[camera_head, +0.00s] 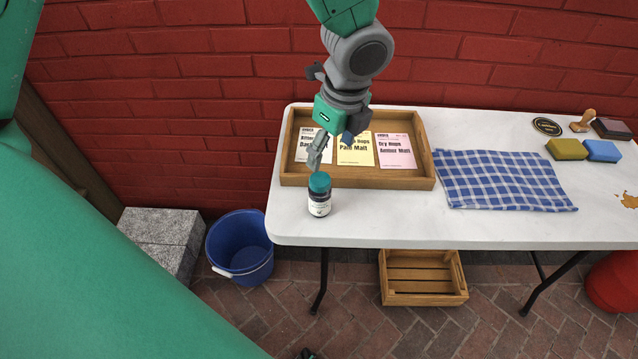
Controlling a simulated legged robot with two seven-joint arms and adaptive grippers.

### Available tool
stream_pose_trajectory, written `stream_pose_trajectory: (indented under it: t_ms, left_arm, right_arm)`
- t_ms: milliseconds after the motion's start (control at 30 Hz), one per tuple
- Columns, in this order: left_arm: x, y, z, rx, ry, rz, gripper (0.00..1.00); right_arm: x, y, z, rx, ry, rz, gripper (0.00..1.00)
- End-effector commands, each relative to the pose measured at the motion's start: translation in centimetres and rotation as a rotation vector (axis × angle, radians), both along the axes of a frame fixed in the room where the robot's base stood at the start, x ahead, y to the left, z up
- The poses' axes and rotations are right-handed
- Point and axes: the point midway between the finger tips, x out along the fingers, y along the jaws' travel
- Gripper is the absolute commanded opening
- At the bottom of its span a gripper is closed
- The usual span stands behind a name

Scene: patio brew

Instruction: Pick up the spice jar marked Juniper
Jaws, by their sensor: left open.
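A small dark jar (319,198) with a teal lid and a white label stands upright on the white table (400,220), near its front left corner. The label print is too small to read, so I cannot tell whether it says Juniper. My left gripper (317,160) is open, with its fingers pointing down just above the jar's lid. I cannot tell whether a fingertip touches the lid. The jar is not lifted.
A wooden tray (428,160) with several cards lies just behind the jar. To the right are a checked cloth (500,180), a yellow sponge (566,149), a blue sponge (602,151) and a stamp (583,121). A blue bucket (239,245) and a wooden crate (424,298) stand on the floor.

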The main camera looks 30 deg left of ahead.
Motion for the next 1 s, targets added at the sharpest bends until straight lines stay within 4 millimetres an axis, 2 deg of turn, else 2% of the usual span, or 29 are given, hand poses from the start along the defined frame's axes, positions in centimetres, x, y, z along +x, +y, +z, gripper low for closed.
stream_pose_trajectory:
  t_ms: [200, 300, 567, 800, 1000]
  left_arm:
    - [-0.1, 1.5, -4.9, -0.007, 0.007, 0.001, 0.66]
    - [0.0, 2.0, -6.6, -0.011, 0.007, 0.002, 0.66]
    - [0.0, 2.4, -8.6, -0.013, 0.004, 0.004, 0.66]
    - [-0.2, 2.6, -12.0, -0.007, 0.006, 0.004, 0.66]
    - [-0.1, 3.0, -13.1, -0.011, 0.001, 0.005, 0.66]
  right_arm:
    - [-0.1, 0.0, -0.8, -0.001, 0.002, -0.001, 0.62]
    - [-0.1, -0.1, -1.0, 0.0, 0.002, -0.001, 0.62]
    - [-0.1, 0.0, -1.2, 0.0, 0.002, 0.0, 0.62]
    - [-0.1, 0.0, -1.7, 0.0, 0.001, 0.0, 0.62]
    - [-0.1, 0.0, -1.8, 0.0, 0.001, -0.001, 0.62]
